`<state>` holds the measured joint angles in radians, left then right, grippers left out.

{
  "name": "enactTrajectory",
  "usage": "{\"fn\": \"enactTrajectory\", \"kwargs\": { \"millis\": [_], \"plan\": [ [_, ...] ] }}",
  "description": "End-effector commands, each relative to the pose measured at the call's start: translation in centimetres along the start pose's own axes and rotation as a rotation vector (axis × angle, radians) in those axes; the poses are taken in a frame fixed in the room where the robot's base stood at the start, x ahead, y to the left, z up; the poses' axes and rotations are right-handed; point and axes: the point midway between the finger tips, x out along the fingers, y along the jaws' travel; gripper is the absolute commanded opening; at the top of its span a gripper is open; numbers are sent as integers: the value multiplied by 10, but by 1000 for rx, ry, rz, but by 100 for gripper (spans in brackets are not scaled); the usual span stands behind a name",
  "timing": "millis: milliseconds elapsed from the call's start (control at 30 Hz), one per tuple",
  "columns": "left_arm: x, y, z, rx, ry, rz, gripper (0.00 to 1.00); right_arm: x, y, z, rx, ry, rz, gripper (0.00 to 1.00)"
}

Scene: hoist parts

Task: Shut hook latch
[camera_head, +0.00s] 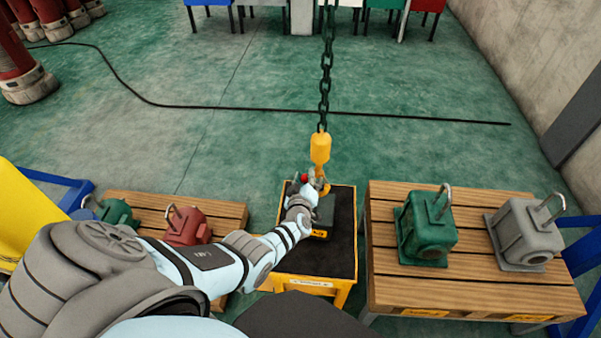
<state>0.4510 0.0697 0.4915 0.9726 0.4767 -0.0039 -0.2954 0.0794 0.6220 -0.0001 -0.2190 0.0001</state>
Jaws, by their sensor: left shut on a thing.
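A yellow hook (321,149) hangs on a dark chain (326,70) above a small yellow stand with a black top (343,255). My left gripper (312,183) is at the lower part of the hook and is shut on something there. The gripper and wrist cover the latch, so its position cannot be seen. A dark grey part (324,215) sits on the stand below the gripper, partly hidden by my arm. A small red spot (304,178) shows beside the gripper. My right gripper is not in view.
A wooden table (470,293) at right holds a green part (427,226) and a grey part (526,233), both with metal loops. A wooden table at left holds a red part (187,226) and a green part (116,212). A black cable (230,107) crosses the open floor.

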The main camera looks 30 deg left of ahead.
Motion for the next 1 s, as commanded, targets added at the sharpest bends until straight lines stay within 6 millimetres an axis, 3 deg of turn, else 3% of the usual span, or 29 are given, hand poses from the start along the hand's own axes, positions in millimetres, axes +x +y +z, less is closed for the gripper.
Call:
{"fn": "enactTrajectory", "kwargs": {
  "millis": [200,767,800,900,1000],
  "plan": [
    [-1,11,4,83,5,-12,0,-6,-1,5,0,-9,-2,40],
    [-1,10,2,115,16,-24,0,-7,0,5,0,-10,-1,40],
    [-1,10,2,114,16,-24,27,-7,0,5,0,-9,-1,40],
    [-1,9,2,114,16,-24,43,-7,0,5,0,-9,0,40],
    [-1,9,2,113,16,-24,46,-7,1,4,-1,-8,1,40]
  ]
}}
